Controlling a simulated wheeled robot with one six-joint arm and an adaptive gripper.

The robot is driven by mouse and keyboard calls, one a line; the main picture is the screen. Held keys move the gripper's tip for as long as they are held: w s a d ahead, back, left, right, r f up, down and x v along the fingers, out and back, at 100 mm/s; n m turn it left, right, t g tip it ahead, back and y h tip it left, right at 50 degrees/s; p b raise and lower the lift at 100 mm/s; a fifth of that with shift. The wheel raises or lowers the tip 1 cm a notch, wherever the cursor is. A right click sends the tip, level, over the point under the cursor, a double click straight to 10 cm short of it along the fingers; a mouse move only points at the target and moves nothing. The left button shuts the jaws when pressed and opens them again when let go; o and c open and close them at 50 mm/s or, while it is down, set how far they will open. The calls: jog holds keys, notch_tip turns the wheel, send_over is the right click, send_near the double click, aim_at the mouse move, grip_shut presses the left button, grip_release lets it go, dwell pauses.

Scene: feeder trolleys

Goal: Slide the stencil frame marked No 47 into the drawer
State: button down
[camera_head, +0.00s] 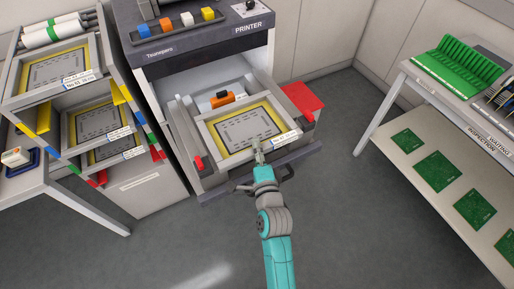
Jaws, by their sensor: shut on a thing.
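A stencil frame (233,128) with a grey rim, yellow border and dark patterned sheet lies in the open drawer (197,172) under the printer. A white label (286,136) is on its front right rim; its writing is too small to read. My gripper (258,150) is at the front edge of this frame, near the middle, and shut on it. The fingertips are small in view and partly hidden by the gripper body. The frame's back edge is inside the drawer, between the side rails.
A rack (44,99) at the left holds several similar frames. The printer (205,40) stands above the drawer. A red panel (303,101) is right of the drawer. The inspection table (452,95) with green boards is at the right. The floor in front is clear.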

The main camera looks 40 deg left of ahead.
jog(key=shift+w+a, duration=0.25)
jog(key=shift+a, duration=0.4)
jog(key=shift+w+a, duration=0.25)
jog(key=shift+a, duration=0.35)
dwell(1.0)
grip_release()
jog(key=shift+f, duration=0.15)
dwell(0.4)
dwell(0.3)
dwell(0.3)
jog(key=shift+r, duration=0.5)
jog(key=v, duration=0.8)
dwell(0.6)
dwell(0.5)
